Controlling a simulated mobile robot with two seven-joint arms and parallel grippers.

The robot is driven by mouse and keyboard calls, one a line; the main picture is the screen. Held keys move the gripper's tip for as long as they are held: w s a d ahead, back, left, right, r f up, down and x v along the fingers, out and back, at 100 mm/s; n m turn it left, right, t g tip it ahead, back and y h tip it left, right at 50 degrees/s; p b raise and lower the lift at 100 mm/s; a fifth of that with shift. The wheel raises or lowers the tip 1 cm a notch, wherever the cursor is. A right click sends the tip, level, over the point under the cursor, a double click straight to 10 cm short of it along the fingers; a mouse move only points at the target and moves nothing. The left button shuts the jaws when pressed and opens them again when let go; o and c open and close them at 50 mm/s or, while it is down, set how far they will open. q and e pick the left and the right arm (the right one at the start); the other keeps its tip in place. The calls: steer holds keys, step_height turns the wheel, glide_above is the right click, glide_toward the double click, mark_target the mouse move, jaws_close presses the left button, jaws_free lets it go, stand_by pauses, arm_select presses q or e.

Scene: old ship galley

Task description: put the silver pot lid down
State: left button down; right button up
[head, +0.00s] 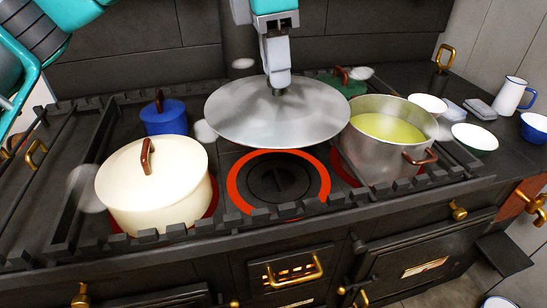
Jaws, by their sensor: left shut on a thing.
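The silver pot lid (280,115) is a wide shallow metal disc, held level above the stove top. My left gripper (279,82) is shut on the lid's knob from above, and the knob is mostly hidden by the fingers. The lid appears over the back of the stove, behind a glowing red burner ring (278,183). To its right stands an uncovered silver pot (385,160) with yellow-green soup (390,127) inside. The lid's right edge overlaps this pot's left rim in the picture. My right gripper is not in view.
A cream lidded pot (155,190) stands left on the stove, with a blue pot (164,117) behind it. A green lid (345,84) shows behind the silver lid. Bowls and a white jug (510,95) are on the right counter. A raised rail (250,217) edges the stove.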

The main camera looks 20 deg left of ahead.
mark_target(267, 95)
arm_select(q)
step_height(267, 95, down, 16)
stand_by(0.4)
steer(key=shift+f+b, duration=0.6)
steer(key=shift+b, duration=0.1)
steer(key=c, duration=0.8)
jaws_free()
steer(key=shift+r, duration=0.15)
steer(key=r, duration=0.4)
steer(key=r+p, duration=0.1)
steer(key=r, duration=0.3)
steer(key=a+r, duration=0.1)
steer(key=r, duration=0.4)
steer(key=shift+s+a, duration=0.1)
steer(key=shift+s, duration=0.3)
